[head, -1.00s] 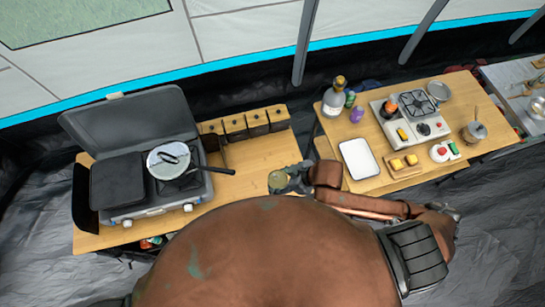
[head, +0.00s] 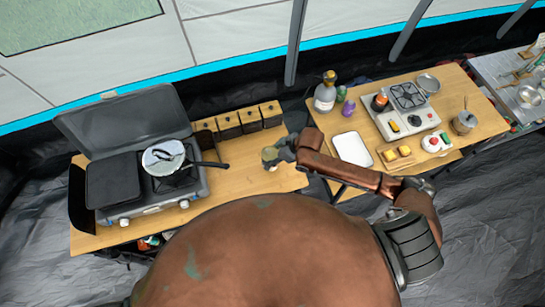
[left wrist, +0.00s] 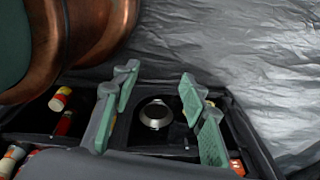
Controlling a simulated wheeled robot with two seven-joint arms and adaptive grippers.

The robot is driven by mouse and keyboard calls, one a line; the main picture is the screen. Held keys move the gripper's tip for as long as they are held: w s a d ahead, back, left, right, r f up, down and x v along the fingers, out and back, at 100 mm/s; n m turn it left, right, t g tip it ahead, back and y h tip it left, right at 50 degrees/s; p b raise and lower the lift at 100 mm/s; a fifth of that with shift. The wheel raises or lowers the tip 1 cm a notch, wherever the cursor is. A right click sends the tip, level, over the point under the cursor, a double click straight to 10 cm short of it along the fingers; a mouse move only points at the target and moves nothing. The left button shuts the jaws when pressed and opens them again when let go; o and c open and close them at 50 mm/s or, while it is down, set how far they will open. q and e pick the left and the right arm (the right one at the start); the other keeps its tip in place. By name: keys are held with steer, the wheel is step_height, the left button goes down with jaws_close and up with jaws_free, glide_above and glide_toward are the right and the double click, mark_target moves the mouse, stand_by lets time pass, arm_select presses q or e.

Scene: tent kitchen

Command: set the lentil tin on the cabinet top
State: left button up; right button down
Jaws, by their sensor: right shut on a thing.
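The lentil tin (head: 269,155), small and round with a pale top, shows in the head view over the right part of the wooden cabinet top (head: 245,178). My right gripper (head: 276,154) is shut on its right side. I cannot tell whether the tin touches the wood or hangs just above it. In the left wrist view my left gripper (left wrist: 158,95) is open with nothing between its fingers. It is over a dark storage compartment holding a round metal item (left wrist: 155,114). The left gripper does not show in the head view.
A grey camp stove (head: 145,180) with a lidded pan (head: 163,157) fills the cabinet's left side. Several dark-fronted boxes (head: 228,122) line its back. Bare wood lies between stove and tin. A second table (head: 385,175) with a white tray (head: 352,149) stands right.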

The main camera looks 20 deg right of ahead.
steer(key=f, duration=0.1)
steer(key=w+f, duration=0.1)
steer(key=f+p, duration=0.1)
steer(key=shift+w, duration=0.25)
steer(key=shift+s+f, duration=0.25)
steer(key=shift+f, duration=0.15)
arm_select(q)
steer(key=shift+w+r, duration=0.55)
steer(key=shift+r, duration=0.05)
arm_select(e)
steer(key=shift+w+f, duration=0.15)
steer(key=c, duration=1.3)
jaws_free()
steer(key=shift+f, duration=0.15)
arm_select(q)
steer(key=shift+s, duration=0.2)
arm_select(e)
steer(key=o, duration=0.5)
steer(key=shift+r, duration=0.25)
arm_select(q)
steer(key=shift+f+b, duration=0.55)
steer(key=shift+f, duration=0.05)
arm_select(e)
steer(key=v, duration=1.2)
arm_select(q)
steer(key=shift+w, duration=0.1)
